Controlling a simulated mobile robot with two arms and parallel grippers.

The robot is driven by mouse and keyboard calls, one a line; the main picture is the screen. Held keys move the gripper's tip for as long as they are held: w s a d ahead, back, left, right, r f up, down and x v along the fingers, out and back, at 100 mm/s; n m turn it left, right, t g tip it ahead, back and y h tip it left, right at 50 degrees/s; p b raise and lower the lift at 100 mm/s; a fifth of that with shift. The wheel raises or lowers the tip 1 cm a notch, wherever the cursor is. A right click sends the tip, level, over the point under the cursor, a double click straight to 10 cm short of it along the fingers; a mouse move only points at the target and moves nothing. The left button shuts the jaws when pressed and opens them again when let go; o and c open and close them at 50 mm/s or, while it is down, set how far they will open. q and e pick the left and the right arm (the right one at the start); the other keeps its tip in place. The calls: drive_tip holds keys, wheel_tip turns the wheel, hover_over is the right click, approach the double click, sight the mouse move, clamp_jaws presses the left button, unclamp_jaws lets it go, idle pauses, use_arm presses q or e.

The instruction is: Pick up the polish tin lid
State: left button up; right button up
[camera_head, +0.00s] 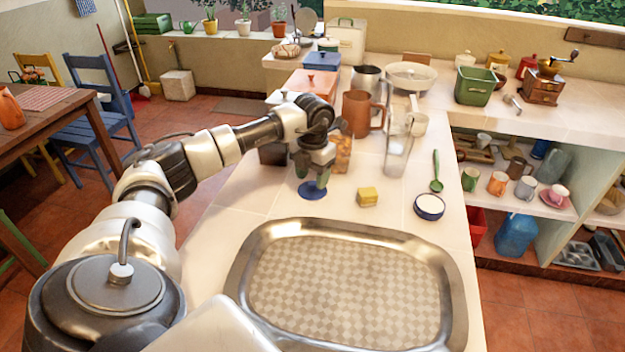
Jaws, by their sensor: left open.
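A flat blue round lid (312,190), which looks like the polish tin lid, lies on the pale countertop behind the large metal tray. A round blue tin (429,207) with a white top surface stands to its right. My left gripper (311,178) points down right over the blue lid, its fingers apart. The fingers hide part of the lid, and I cannot tell whether they touch it. My right gripper is not in view.
A metal tray (252,241) with a checked bottom fills the near counter. Bare counter (235,205) lies left of the lid.

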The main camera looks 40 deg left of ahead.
use_arm(q)
wheel_tip(320, 180, down, 2)
clamp_jaws()
idle(0.4)
drive_tip(key=shift+r, duration=0.1)
